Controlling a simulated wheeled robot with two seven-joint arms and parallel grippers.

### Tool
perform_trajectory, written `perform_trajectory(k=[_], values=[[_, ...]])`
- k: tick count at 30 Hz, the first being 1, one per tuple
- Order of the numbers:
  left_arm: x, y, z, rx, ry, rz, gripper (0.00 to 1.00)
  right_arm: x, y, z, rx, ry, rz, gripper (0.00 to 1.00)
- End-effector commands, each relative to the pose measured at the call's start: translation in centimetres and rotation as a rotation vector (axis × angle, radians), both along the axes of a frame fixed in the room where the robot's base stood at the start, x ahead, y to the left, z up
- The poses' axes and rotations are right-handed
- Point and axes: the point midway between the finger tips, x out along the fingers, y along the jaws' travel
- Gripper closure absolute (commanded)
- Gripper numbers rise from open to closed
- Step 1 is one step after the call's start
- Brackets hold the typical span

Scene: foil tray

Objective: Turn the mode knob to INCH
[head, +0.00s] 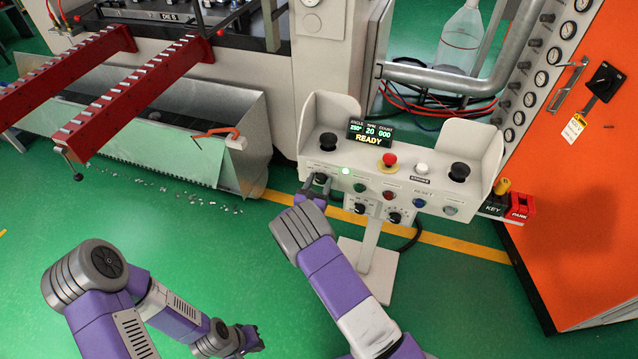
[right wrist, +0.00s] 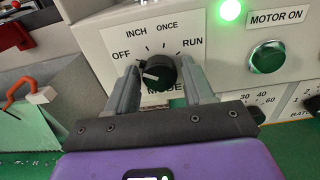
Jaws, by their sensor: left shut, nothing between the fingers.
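The mode knob (right wrist: 157,73) is a round black knob on a white plate with the labels OFF, INCH, ONCE and RUN around it. Its white mark points left, nearest to OFF and away from INCH (right wrist: 136,31). My right gripper (right wrist: 162,82) has one finger on each side of the knob, seemingly with a slight gap. In the head view my right gripper (head: 317,188) is at the left end of the control console (head: 335,160) and largely hides the knob. My left gripper (head: 252,338) is shut and empty, low over the green floor.
A green lit lamp (right wrist: 231,11) and a green MOTOR ON button (right wrist: 267,58) sit right of the knob. The console carries a red mushroom button (head: 389,159) and a display reading READY (head: 369,132). A metal bin (head: 235,160) stands to the left.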

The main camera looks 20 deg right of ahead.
Motion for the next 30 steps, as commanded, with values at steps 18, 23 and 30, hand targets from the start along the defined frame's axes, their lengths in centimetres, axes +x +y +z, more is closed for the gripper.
perform_trajectory(k=[18,23,30], values=[[0.0,0.0,-0.4,0.000,0.000,0.000,1.00,0.0,0.0,-0.1,0.051,-0.033,0.000,0.91],[0.0,0.0,-1.0,0.000,0.000,0.000,1.00,0.0,0.1,-0.2,0.131,-0.088,0.000,0.91],[0.0,0.0,-2.2,0.000,0.000,0.000,1.00,0.0,0.1,-0.3,0.291,-0.196,0.001,0.91]])
